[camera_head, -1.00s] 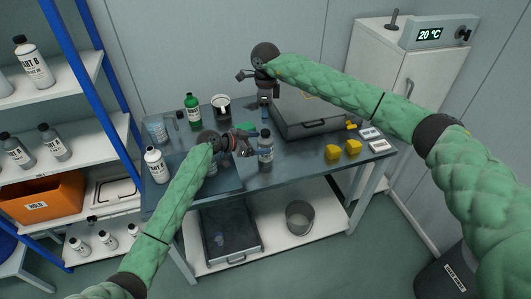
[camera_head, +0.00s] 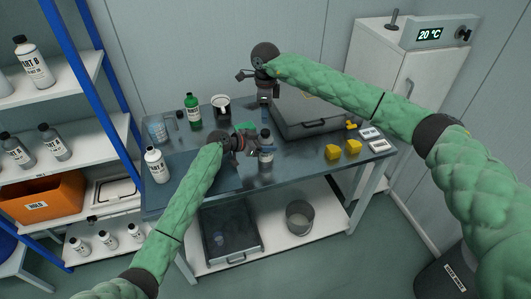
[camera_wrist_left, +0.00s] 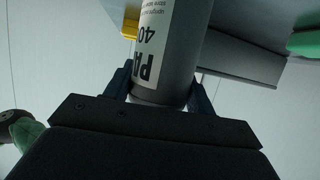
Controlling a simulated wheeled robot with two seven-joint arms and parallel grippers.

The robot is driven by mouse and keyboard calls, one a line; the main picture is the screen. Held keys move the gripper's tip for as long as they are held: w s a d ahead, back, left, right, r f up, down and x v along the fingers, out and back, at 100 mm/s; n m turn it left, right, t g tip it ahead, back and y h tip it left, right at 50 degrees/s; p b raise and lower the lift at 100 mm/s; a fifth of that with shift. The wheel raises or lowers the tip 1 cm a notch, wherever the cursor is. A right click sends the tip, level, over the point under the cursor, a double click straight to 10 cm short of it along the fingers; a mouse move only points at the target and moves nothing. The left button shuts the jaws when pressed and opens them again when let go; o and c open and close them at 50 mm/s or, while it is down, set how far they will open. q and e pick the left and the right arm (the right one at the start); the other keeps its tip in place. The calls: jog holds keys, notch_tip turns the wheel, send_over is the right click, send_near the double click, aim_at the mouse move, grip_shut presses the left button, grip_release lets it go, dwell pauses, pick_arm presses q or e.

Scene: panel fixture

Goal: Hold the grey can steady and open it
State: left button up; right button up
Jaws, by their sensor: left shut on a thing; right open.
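The grey can (camera_head: 266,150), with a white label and dark cap, stands upright near the middle of the dark bench. In the left wrist view the grey can (camera_wrist_left: 180,50) sits between the two fingers of my left gripper (camera_wrist_left: 158,92), label partly visible. My left gripper (camera_head: 256,146) is shut on the can from its left side. My right gripper (camera_head: 243,76) is open and empty, raised above the back of the bench, well apart from the can.
A grey case (camera_head: 315,122) lies behind and right of the can. Yellow blocks (camera_head: 343,150) sit at the front right. A green bottle (camera_head: 193,112), a mug (camera_head: 222,108) and a white bottle (camera_head: 156,165) stand to the left. The bench's front middle is clear.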

jog(key=shift+s+f, duration=0.15)
jog(key=shift+f, duration=0.15)
jog(key=shift+s+a+f, duration=0.45)
jog(key=shift+a+f, duration=0.05)
jog(key=shift+f, duration=0.2)
jog(key=m, duration=0.4)
jog(key=shift+w+a+r+y, duration=0.15)
jog(key=shift+a+r+y, duration=0.1)
jog(key=shift+y, duration=0.05)
jog(key=m, duration=0.4)
jog(key=shift+w+r+m, duration=0.1)
jog(key=shift+r+m, duration=0.1)
jog(key=shift+m, duration=0.1)
jog(key=m, duration=0.4)
jog(key=shift+w+d+r, duration=0.15)
jog(key=shift+r, duration=0.1)
jog(key=m, duration=0.4)
jog(key=shift+w+d+r+m, duration=0.15)
jog(key=shift+r+m, duration=0.05)
jog(key=shift+m, duration=0.1)
jog(key=m, duration=0.4)
jog(key=shift+w+d+r, duration=0.1)
jog(key=shift+d, duration=0.05)
jog(key=m, duration=0.5)
jog(key=shift+d+m, duration=0.15)
jog(key=shift+m, duration=0.25)
jog(key=m, duration=0.4)
jog(key=shift+d, duration=0.1)
jog(key=m, duration=0.4)
jog(key=shift+m, duration=0.4)
